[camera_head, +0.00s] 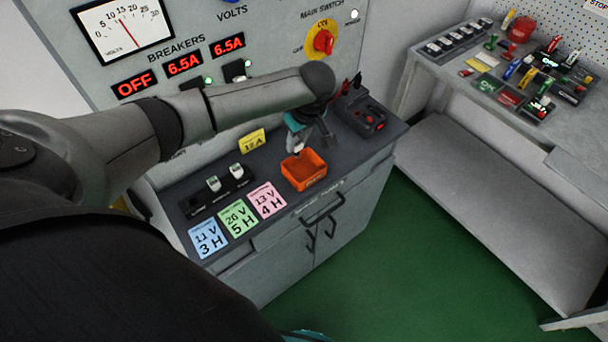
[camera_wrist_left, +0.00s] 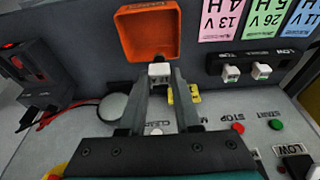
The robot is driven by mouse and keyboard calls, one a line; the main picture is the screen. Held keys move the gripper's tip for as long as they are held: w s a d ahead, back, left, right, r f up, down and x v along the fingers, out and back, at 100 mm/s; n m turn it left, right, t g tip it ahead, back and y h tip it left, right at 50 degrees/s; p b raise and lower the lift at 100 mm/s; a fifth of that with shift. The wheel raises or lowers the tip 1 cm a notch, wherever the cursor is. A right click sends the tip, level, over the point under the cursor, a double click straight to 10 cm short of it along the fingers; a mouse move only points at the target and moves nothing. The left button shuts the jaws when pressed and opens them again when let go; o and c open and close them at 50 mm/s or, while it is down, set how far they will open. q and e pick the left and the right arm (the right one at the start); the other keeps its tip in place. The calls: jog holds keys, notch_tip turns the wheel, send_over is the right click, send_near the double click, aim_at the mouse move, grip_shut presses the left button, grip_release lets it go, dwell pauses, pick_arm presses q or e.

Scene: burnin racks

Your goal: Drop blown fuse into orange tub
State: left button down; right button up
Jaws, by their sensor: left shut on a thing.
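My left gripper (camera_head: 297,150) is shut on a small white fuse (camera_wrist_left: 160,72), which sits between the two fingertips in the left wrist view. In the head view the fingertips are at the back edge of the orange tub (camera_head: 303,184), seemingly a little above it. In the left wrist view the fuse overlaps the near edge of the tub (camera_wrist_left: 122,34). The part of the tub floor that shows is bare. I cannot tell the exact height of the fuse over the rim. My right gripper is not in view.
A black fuse block (camera_head: 219,196) with two white fuses stands left of the tub. Blue, green and pink cards (camera_head: 267,200) lie along the counter front. A dark tester (camera_head: 361,112) with red and black leads stands right. A yellow card (camera_head: 251,141) is behind.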

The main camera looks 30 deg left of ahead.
pick_arm(q)
jog(key=shift+f, duration=0.3)
jog(key=c, duration=0.5)
grip_release()
jog(key=shift+c, duration=0.2)
jog(key=shift+r, duration=0.15)
jog(key=p+v, duration=0.1)
jog(key=v, duration=1.4)
jog(key=shift+p, duration=0.3)
